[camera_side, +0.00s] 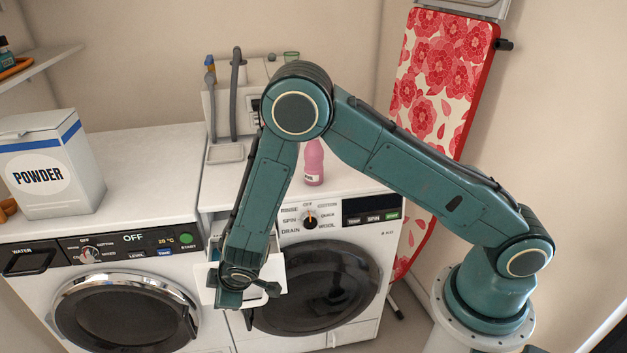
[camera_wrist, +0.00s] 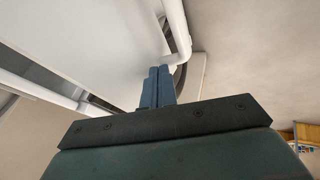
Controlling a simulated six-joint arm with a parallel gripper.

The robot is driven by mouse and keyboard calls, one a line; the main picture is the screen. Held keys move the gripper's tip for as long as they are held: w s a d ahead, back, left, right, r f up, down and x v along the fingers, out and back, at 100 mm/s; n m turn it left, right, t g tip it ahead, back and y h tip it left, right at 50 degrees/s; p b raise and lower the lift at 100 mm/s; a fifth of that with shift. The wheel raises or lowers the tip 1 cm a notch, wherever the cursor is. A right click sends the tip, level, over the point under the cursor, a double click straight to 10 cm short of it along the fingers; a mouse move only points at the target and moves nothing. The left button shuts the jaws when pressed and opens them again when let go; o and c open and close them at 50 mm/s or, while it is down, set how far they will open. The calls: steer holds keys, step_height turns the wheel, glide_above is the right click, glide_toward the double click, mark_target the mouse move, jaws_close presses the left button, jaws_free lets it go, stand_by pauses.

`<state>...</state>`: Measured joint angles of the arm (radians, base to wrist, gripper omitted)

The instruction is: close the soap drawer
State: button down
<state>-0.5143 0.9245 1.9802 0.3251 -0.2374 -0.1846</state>
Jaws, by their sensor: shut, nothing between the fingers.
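The soap drawer (camera_side: 276,272) is a white drawer at the upper left of the right-hand washing machine (camera_side: 353,222). In the side view it stands pulled out from the machine's front, and my wrist covers most of it. My gripper (camera_wrist: 158,72) is shut and empty, its two blue fingers side by side in the wrist view. In the side view my arm hangs down in front of the drawer, and the fingertips are hidden behind my wrist. I cannot tell whether they touch the drawer. A large white surface fills the upper left of the wrist view.
A left-hand washing machine (camera_side: 95,245) stands beside it with a powder box (camera_side: 52,165) on top. A pink bottle (camera_side: 314,162) stands on the right-hand machine. A patterned ironing board (camera_side: 440,80) leans at the right. The round door (camera_side: 330,285) is below the drawer.

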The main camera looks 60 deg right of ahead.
mark_target(222, 236)
steer(key=shift+w, duration=0.1)
steer(key=w+d, duration=1.3)
steer(key=shift+w+d, duration=0.15)
steer(key=shift+d, duration=0.1)
steer(key=shift+a, duration=0.15)
steer(key=shift+s+a+r, duration=0.15)
steer(key=shift+s+a, duration=0.25)
steer(key=shift+s, duration=0.05)
steer(key=shift+s+a+r, duration=0.3)
steer(key=shift+s+a, duration=0.15)
steer(key=shift+s, duration=0.1)
steer(key=shift+s+a+r, duration=0.25)
steer(key=shift+s+a, duration=0.2)
steer(key=shift+s, duration=0.05)
steer(key=v, duration=0.9)
steer(key=shift+s+r, duration=0.15)
steer(key=shift+r, duration=0.1)
